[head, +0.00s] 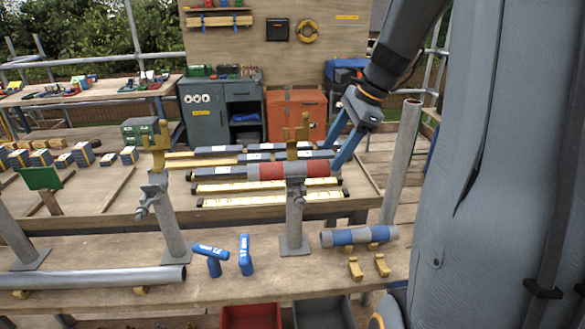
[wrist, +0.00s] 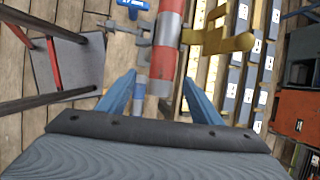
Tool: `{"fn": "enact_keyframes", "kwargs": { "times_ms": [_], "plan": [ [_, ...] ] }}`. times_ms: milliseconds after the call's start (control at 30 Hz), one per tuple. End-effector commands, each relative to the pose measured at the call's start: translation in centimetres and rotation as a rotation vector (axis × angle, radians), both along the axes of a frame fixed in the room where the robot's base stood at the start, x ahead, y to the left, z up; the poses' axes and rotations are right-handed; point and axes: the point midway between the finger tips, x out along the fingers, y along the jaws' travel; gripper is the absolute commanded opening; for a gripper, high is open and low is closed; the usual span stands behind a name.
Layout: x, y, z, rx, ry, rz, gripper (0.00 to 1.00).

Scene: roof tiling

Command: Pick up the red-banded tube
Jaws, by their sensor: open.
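The red-banded tube (head: 272,171) is grey with red bands and lies level across the forked top of a grey stand (head: 296,215). My gripper (head: 332,153) is open and empty at the tube's right end, its blue fingers pointing down and left. In the wrist view the tube (wrist: 164,62) runs up the picture, and its near end appears in the gap between my open fingers (wrist: 160,80). I cannot tell whether the fingertips are level with the tube or short of it.
A blue-banded tube (head: 359,236) lies on the bench at right. A second forked stand (head: 168,215) stands to the left. Two blue T-shaped pieces (head: 246,256) and a long grey pipe (head: 90,279) lie on the bench. An upright grey post (head: 401,160) stands right of my gripper.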

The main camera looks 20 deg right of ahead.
Motion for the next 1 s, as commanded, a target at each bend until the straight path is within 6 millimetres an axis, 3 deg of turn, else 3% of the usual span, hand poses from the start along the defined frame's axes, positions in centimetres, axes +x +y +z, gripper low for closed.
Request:
{"fn": "enact_keyframes", "kwargs": {
  "times_ms": [400, 667, 1000],
  "plan": [
    [1.6, 1.5, -4.4, 0.0, 0.001, 0.0, 0.59],
    [1.7, 1.7, -4.7, 0.0, -0.001, 0.002, 0.59],
    [1.7, 1.7, -4.7, 0.0, -0.001, 0.002, 0.05]
  ]
}}
